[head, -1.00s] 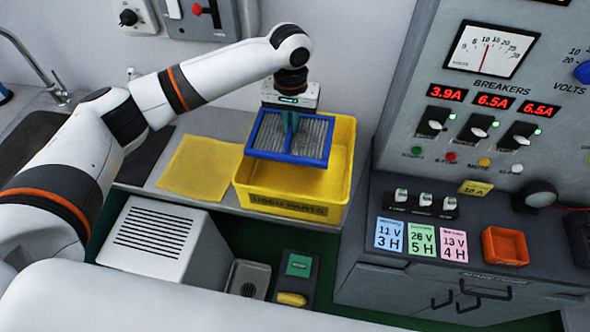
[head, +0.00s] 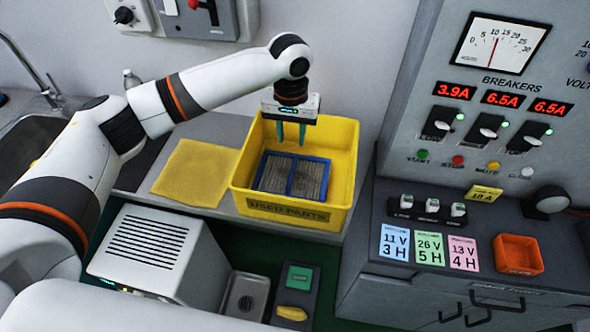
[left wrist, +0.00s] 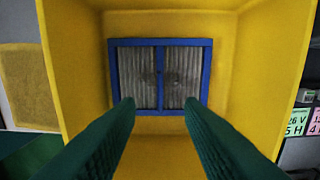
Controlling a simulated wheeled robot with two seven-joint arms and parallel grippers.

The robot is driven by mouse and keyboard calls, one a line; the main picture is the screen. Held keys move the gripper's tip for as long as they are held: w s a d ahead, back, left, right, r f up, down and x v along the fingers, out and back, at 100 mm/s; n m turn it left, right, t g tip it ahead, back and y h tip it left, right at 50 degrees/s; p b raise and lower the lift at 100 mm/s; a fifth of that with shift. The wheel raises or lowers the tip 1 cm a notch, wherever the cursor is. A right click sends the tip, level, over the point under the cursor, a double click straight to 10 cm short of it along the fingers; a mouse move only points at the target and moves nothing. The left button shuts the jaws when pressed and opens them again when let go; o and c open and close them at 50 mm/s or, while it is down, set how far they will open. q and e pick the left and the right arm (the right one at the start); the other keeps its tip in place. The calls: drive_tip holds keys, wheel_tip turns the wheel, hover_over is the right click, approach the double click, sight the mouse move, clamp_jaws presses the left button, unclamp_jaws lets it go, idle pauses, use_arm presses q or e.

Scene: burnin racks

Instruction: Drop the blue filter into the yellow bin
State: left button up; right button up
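The blue filter (head: 291,176), a blue frame with grey pleats, lies inside the yellow bin (head: 292,214) labelled "USED PARTS". In the left wrist view the filter (left wrist: 160,76) shows whole between the bin's yellow walls (left wrist: 240,75). My left gripper (head: 291,143) is over the bin, pointing down, with its two green fingers apart and empty. In the left wrist view its fingertips (left wrist: 158,104) are spread, with nothing between them, and the filter is apart from them below. My right gripper is not in view.
A yellow cloth (head: 195,172) lies on the counter left of the bin. A sink (head: 35,135) is at far left. A grey breaker panel (head: 485,110) and a small orange tray (head: 517,254) stand to the right. A white vented box (head: 155,250) is in front.

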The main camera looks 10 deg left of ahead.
use_arm(q)
wheel_tip(320, 180, up, 12)
drive_tip(key=b, duration=0.2)
drive_tip(key=shift+b, duration=0.4)
drive_tip(key=shift+f, duration=0.1)
